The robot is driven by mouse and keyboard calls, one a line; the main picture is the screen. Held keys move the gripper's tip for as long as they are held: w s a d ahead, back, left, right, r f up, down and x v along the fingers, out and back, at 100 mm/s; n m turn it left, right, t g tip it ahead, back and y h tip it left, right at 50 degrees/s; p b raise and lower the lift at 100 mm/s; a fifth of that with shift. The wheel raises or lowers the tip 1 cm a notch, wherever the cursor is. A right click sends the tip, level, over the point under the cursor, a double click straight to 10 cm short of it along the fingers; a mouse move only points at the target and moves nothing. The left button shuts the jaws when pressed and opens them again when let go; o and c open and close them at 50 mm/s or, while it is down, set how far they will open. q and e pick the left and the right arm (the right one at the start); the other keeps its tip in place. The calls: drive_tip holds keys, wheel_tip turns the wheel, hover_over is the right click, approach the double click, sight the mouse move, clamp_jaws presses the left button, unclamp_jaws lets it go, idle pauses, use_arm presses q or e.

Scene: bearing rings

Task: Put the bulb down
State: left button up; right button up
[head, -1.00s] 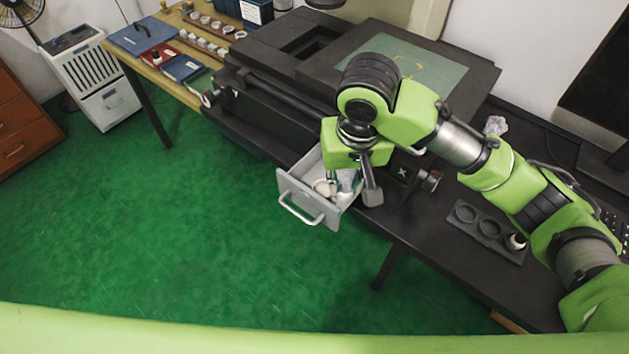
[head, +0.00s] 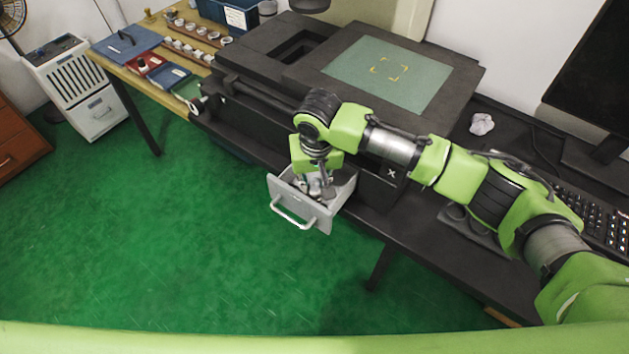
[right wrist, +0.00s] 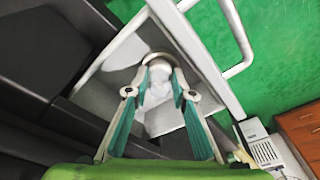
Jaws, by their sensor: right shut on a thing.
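The bulb (right wrist: 159,76) is a white rounded thing between the fingertips of my right gripper in the right wrist view. My right gripper (head: 320,188) reaches down into the open grey drawer (head: 297,209), and its fingers (right wrist: 160,92) are shut on the bulb. A round rim shows just beyond the bulb in the wrist view; I cannot tell whether the bulb touches it or the drawer floor. In the head view the gripper hides most of the bulb. My left gripper is not in view.
The drawer handle (head: 293,217) sticks out over the green floor. The black machine (head: 250,105) with a green top plate (head: 388,72) stands behind it. A dark tray (head: 470,228) lies on the bench, partly hidden by my arm. A crumpled white thing (head: 481,124) lies farther back.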

drive_tip(key=o, duration=1.1)
wheel_tip(320, 180, up, 12)
drive_tip(key=s, duration=0.1)
drive_tip(key=shift+s, duration=0.4)
drive_tip(key=shift+d, duration=0.1)
